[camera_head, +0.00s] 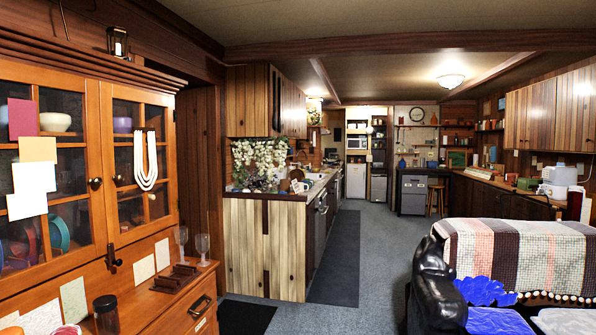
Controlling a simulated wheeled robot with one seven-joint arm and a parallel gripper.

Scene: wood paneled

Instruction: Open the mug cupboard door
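No cupboard is marked as the mug cupboard, and I cannot tell which one it is. An orange-brown wooden hutch (101,222) with two glass-paned doors stands close at the left. Both doors look shut, each with a dark round knob. Bowls and plates show behind the glass, and papers cover part of the left door. A striped wood wall cupboard (247,101) hangs above the counter beyond it, its doors looking shut. More wood wall cupboards (545,108) hang at the upper right, also looking shut. My gripper is not in view.
Glasses (202,248) and a dark jar (106,314) stand on the hutch ledge. A counter (265,245) with plants juts out beyond it. A black couch (437,285) with a patchwork blanket fills the lower right. Grey carpet (375,245) lies open between.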

